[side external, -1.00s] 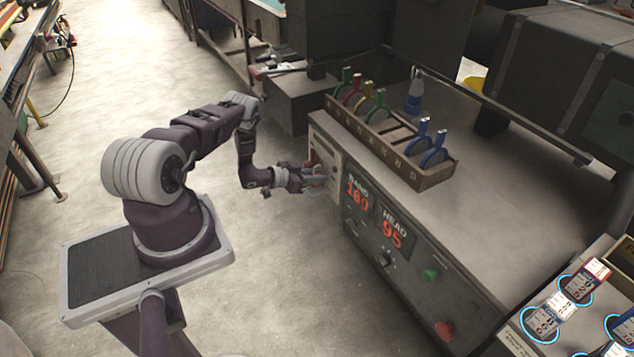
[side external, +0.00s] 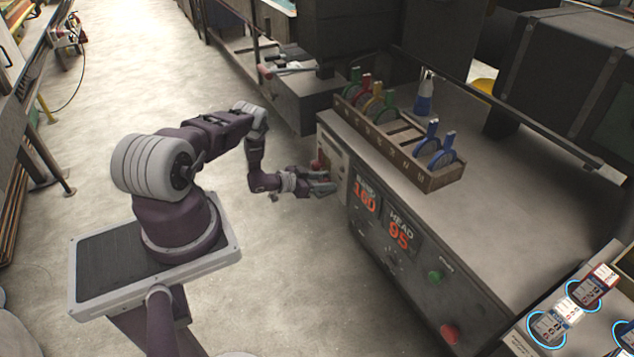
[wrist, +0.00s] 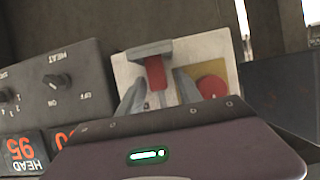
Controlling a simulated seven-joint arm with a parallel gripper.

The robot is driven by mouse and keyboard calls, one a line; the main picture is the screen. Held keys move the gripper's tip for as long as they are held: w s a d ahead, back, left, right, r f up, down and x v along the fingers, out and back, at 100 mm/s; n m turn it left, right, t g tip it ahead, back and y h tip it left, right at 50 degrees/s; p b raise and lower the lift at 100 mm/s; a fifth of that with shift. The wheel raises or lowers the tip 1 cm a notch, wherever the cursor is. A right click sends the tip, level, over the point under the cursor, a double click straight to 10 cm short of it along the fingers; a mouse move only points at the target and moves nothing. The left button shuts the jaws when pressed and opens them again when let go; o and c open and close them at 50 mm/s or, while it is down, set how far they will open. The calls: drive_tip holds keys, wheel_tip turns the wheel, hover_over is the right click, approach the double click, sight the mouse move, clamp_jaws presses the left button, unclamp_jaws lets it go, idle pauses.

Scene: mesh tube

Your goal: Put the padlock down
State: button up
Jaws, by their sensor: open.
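My gripper (side external: 326,183) is at the pale panel (side external: 334,150) on the left end of the grey machine cabinet. In the wrist view its two grey fingers (wrist: 160,85) stand apart, open. A small red block (wrist: 155,72) with a grey piece across it shows between and just beyond the fingertips, in front of the panel. It may be the padlock, but I cannot tell for sure, nor whether a finger touches it. In the side view a red piece (side external: 318,160) shows on the panel just above my gripper.
A round red button (wrist: 211,87) is on the panel beside the fingers. The cabinet front has a HEAT knob (wrist: 57,81), red number displays (side external: 366,196) and green and red buttons. Open floor lies below my gripper.

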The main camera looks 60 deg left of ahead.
drive_tip(key=v, duration=1.1)
drive_tip(key=w+a+r+g+y, duration=0.1)
drive_tip(key=w+a+r+y, duration=0.15)
drive_tip(key=w+r, duration=0.35)
drive_tip(key=w+a+r+g+y, duration=0.1)
drive_tip(key=w+a+r, duration=0.25)
drive_tip(key=r, duration=0.45)
drive_tip(key=w+d+r+n+g+y, duration=0.15)
drive_tip(key=d+r, duration=0.25)
drive_tip(key=r, duration=0.7)
drive_tip(key=w+d+r+m+g, duration=0.1)
drive_tip(key=w+d+r, duration=0.25)
drive_tip(key=r, duration=0.75)
drive_tip(key=s+d+r+n, duration=0.1)
drive_tip(key=s+d+r, duration=0.35)
drive_tip(key=d, duration=0.25)
drive_tip(key=s+d+r, duration=0.4)
drive_tip(key=d+r, duration=0.1)
drive_tip(key=d, duration=0.3)
drive_tip(key=s+d+g+h, duration=0.1)
drive_tip(key=s+d+h, duration=0.1)
drive_tip(key=s+d, duration=0.6)
drive_tip(key=s+d+m+g+h, duration=0.1)
drive_tip(key=s+d+g+h, duration=0.1)
drive_tip(key=s+d, duration=0.7)
drive_tip(key=s+h, duration=0.1)
drive_tip(key=s, duration=0.6)
drive_tip(key=shift+d+f, duration=0.25)
